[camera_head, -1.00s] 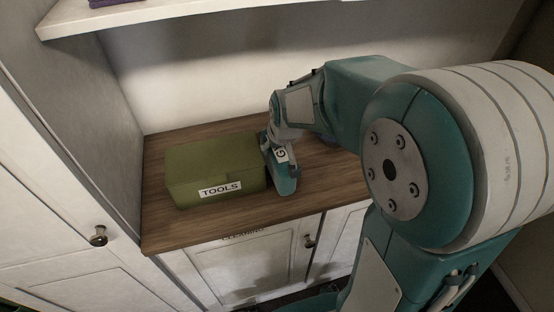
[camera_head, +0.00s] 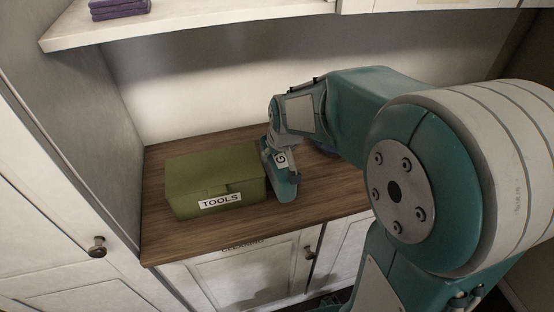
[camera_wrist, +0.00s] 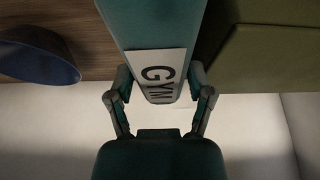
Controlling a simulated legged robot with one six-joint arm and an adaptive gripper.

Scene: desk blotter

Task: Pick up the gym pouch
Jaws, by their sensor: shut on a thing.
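The gym pouch (camera_head: 285,184) is a teal, upright, slim pouch with a white label, standing just right of the green TOOLS box. In the wrist view the pouch (camera_wrist: 155,22) fills the top middle, and its label reads GYM. My gripper (camera_wrist: 160,80) has one finger on each side of the pouch and is shut on it near the labelled end. In the head view my gripper (camera_head: 272,143) is at the pouch's back end, partly hidden. Whether the pouch's underside touches the wooden top is not clear.
The green TOOLS box (camera_head: 210,178) stands close on the pouch's left. A blue bowl (camera_wrist: 32,50) is on the other side, mostly hidden behind my arm in the head view. A white shelf (camera_head: 200,24) with folded purple cloth (camera_head: 118,9) hangs above. The wooden counter (camera_head: 215,232) is clear in front.

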